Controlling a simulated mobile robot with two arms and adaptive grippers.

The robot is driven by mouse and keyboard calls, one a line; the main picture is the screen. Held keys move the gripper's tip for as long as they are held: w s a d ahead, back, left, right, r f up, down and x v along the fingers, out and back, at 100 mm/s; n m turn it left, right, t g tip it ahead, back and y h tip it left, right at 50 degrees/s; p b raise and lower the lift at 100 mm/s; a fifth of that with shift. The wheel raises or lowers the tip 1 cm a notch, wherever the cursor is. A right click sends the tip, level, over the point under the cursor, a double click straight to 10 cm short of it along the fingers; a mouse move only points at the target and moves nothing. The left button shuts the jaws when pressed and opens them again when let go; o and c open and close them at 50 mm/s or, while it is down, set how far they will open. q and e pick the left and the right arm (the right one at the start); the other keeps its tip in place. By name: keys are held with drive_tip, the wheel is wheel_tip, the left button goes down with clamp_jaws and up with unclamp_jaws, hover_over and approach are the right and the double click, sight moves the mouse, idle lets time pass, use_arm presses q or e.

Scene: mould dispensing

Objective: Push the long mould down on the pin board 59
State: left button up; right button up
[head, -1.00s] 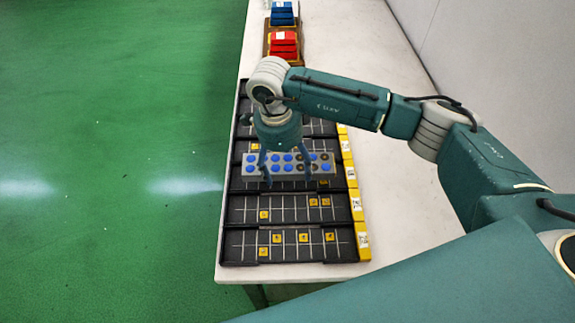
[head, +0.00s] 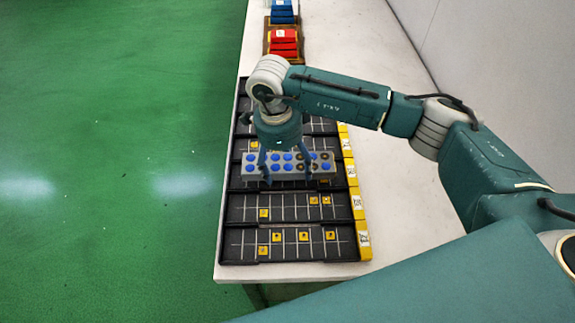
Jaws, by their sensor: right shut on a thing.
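The long mould (head: 322,175) is a grey block with two rows of round spots, most of them blue and several dark at its right end. My right gripper (head: 283,178) is shut on the long mould, its fingers reaching down around its left-middle part. The mould lies over one of the black pin boards (head: 240,187), lengthwise along it. Whether it sits fully down on the board cannot be told from this view. The number on this board's yellow end label is too small to read. My left gripper is not in view.
More black boards with yellow square pieces lie nearer, such as the front one (head: 286,254). Red blocks (head: 283,43) and blue blocks (head: 283,12) stand in trays at the far end. The white table (head: 400,200) is clear on the right.

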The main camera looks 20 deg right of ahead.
sight(290, 167)
drive_tip(key=shift+r+b, duration=0.1)
drive_tip(key=shift+b, duration=0.4)
idle(1.5)
drive_tip(key=shift+f+b, duration=1.4)
idle(0.5)
drive_tip(key=shift+r, duration=0.2)
idle(0.4)
drive_tip(key=shift+r+p, duration=1.85)
drive_tip(key=shift+r, duration=1.8)
